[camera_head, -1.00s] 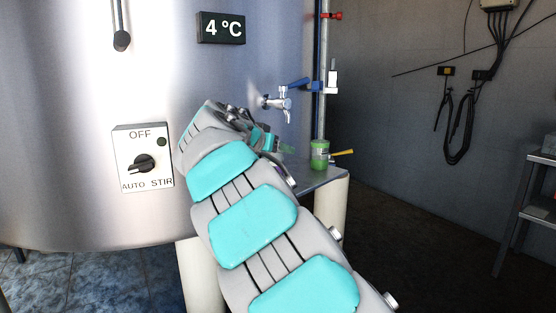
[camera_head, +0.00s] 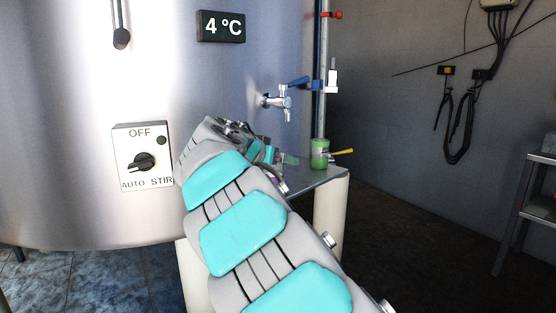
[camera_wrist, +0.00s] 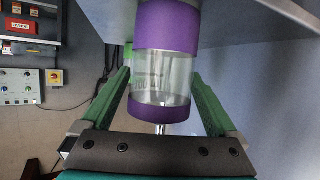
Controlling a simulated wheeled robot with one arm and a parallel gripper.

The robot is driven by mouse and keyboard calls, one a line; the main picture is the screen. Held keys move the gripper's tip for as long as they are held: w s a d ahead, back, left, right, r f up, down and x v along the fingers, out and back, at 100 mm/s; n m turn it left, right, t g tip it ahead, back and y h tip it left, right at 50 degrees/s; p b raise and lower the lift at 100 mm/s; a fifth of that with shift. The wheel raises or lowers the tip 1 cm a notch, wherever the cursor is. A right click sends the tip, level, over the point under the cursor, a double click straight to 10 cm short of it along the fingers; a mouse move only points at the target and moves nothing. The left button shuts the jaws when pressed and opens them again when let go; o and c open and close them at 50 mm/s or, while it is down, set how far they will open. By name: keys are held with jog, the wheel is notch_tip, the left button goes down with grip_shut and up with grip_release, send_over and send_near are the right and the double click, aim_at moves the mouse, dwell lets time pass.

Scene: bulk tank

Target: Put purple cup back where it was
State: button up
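The purple cup (camera_wrist: 162,82) has purple bands above and below a clear middle with markings. It stands large between the green fingers of my gripper (camera_wrist: 160,85) in the wrist view. In the head view my arm hides most of the cup; a small purple patch (camera_head: 279,184) shows beside the arm near the shelf's front edge. My gripper (camera_head: 288,159) is left of the green cup (camera_head: 320,153), below the tap.
The metal shelf (camera_head: 325,176) stands on pale legs (camera_head: 331,215) beside the big tank (camera_head: 60,120). A tap with a blue lever (camera_head: 277,101) sticks out of the tank above my gripper. The green cup stands near a yellow handle (camera_head: 343,152). A side table (camera_head: 535,190) is at the right.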

jog(key=shift+r, duration=0.1)
jog(key=shift+s+r, duration=0.1)
jog(key=v, duration=1.1)
jog(key=shift+s+a, duration=0.2)
jog(key=shift+s, duration=0.1)
